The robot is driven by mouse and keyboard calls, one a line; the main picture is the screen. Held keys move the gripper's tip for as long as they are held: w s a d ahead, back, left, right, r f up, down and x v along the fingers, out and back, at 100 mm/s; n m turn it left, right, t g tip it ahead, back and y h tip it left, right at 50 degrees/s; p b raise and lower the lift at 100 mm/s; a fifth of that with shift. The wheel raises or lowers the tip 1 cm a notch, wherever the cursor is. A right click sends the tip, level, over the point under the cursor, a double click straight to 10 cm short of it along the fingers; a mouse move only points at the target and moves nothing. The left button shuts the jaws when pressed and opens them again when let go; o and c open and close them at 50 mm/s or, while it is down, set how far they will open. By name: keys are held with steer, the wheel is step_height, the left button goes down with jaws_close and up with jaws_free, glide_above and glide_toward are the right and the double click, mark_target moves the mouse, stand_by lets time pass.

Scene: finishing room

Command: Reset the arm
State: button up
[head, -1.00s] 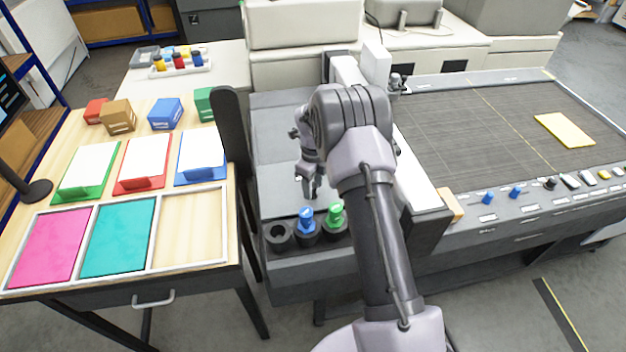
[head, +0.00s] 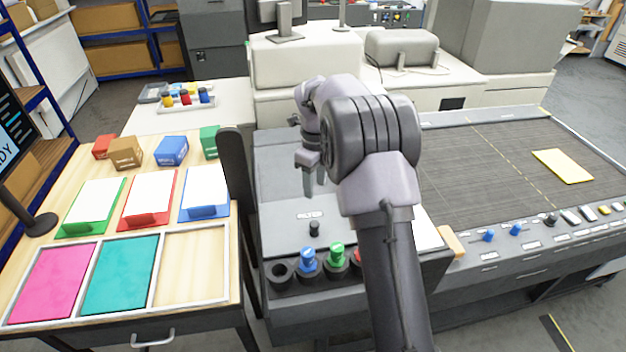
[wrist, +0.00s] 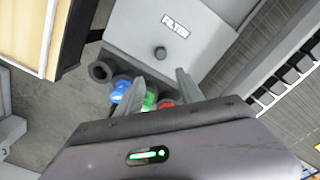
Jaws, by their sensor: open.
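My gripper (head: 314,182) hangs from my raised arm above the grey machine top (head: 285,160), left of the large arm joint in the head view. Its fingers are apart with nothing between them. In the wrist view the two fingertips of my gripper (wrist: 160,88) point over a row of holders at the machine's front edge. The row has an empty dark holder (head: 280,272), a blue knobbed piece (head: 308,260) and a green one (head: 337,254). A red piece (head: 357,256) is partly hidden by my arm. The red piece (wrist: 166,104) also shows between the fingers in the wrist view.
A wooden table (head: 80,178) at left holds coloured boxes, paper trays, and a frame with pink and teal panels. A black post (head: 237,170) stands between table and machine. A small black knob (head: 314,229) rises from the machine top. A wide conveyor (head: 490,165) lies right.

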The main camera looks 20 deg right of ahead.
steer(key=s+a+r+n+t+b, duration=0.2)
steer(key=s+a+r+n+b, duration=0.3)
steer(key=s+a+n+b, duration=0.3)
steer(key=s+a+f+n+t+b, duration=0.1)
steer(key=s+a+f+n+b, duration=0.1)
steer(key=s+n, duration=0.3)
steer(key=s+a+f+n+t+y+b, duration=0.1)
steer(key=s+a+f+n+b, duration=0.2)
steer(key=s+n, duration=0.3)
steer(key=s+a+f+n+t+y+b, duration=0.1)
steer(key=s+n+b, duration=0.4)
steer(key=s, duration=0.9)
steer(key=shift+a+f+n+t, duration=0.4)
steer(key=shift+a+f, duration=0.35)
steer(key=shift+a, duration=0.2)
